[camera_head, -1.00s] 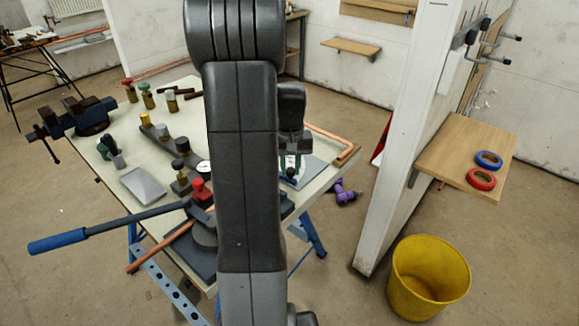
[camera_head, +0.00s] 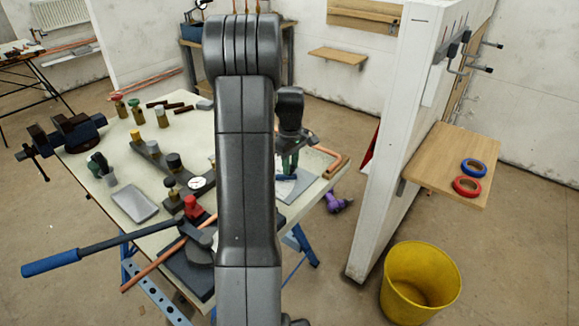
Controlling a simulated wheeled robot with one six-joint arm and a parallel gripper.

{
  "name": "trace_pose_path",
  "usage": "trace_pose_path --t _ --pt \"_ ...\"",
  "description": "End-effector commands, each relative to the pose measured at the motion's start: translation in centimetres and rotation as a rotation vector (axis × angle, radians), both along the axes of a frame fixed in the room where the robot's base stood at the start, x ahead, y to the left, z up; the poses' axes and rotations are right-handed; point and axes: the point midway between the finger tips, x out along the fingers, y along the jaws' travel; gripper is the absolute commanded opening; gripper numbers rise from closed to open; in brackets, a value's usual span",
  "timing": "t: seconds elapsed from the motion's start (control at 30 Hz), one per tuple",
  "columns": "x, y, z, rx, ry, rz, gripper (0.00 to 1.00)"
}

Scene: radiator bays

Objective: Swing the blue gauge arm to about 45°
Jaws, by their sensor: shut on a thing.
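My gripper (camera_head: 289,168) is at the right part of the bench, low over a blue-grey plate (camera_head: 301,184), just right of my own arm. Its green-tinted fingers are shut on a small blue piece (camera_head: 285,178), which appears to be the blue gauge arm. The fingers hide most of that piece, and my arm covers the area to its left. The angle of the gauge arm cannot be read from here.
The bench (camera_head: 90,178) holds a vice (camera_head: 65,135), a grey tray (camera_head: 134,205), valves and a dial (camera_head: 201,184). A blue-handled lever (camera_head: 50,264) sticks out at front left. A white partition (camera_head: 400,150) and yellow bucket (camera_head: 420,285) stand at right.

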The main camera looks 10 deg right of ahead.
Motion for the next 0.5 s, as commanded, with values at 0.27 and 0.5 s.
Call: trace_pose_path --t 0.27,0.5 --pt "0.8 -0.16 0.09 0.0 -0.001 0.062 0.0" --pt "0.85 -0.17 0.07 0.0 -0.001 0.068 0.0"
